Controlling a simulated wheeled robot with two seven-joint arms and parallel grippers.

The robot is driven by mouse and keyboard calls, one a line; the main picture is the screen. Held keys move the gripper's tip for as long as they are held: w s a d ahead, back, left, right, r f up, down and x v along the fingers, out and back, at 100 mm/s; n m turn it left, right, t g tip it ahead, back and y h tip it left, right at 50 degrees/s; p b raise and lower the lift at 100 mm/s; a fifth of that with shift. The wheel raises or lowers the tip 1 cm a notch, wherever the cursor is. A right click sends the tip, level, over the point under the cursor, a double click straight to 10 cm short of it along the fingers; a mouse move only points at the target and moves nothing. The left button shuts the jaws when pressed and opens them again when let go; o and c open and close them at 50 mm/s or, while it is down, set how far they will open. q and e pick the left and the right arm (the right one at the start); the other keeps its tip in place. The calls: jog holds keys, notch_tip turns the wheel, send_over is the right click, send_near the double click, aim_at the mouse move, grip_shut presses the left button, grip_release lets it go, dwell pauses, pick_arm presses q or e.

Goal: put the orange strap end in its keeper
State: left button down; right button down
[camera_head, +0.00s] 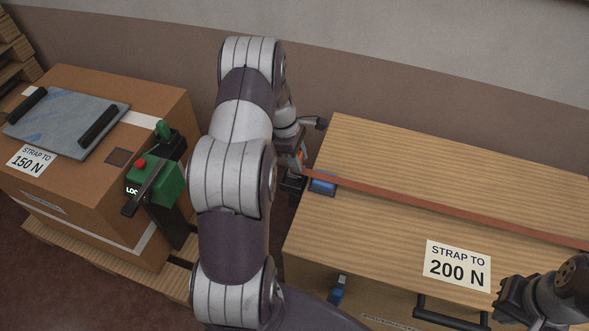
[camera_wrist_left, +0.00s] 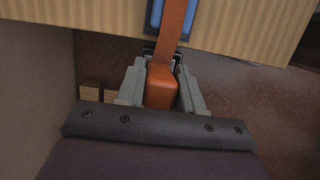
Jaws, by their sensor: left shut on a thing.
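The orange strap (camera_head: 440,207) runs across the top of the right wooden box to its left edge. Its end (camera_wrist_left: 161,87) is a thick orange piece between the fingers of my left gripper (camera_wrist_left: 160,78), which is shut on it just off the box's edge. The left gripper (camera_head: 294,180) is partly hidden by my arm in the head view. A blue fitting (camera_head: 323,184) sits at that edge, with the strap crossing it; it also shows in the left wrist view (camera_wrist_left: 156,14). My right gripper (camera_head: 508,298) is at the lower right; its fingers are unclear.
A second blue fitting (camera_head: 337,290) is on the box's front side. A label reading 200 N (camera_head: 458,265) and a black handle (camera_head: 450,314) are near the front edge. A cardboard box (camera_head: 165,100) and a green device (camera_head: 160,182) stand left of my arm.

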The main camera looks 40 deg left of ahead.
aim_at(290, 174)
pick_arm(q)
jog(key=shift+s+a+f, duration=0.2)
jog(key=shift+s+f, duration=0.05)
jog(key=shift+s, duration=0.1)
jog(key=shift+f, duration=2.1)
jog(key=shift+f, duration=0.1)
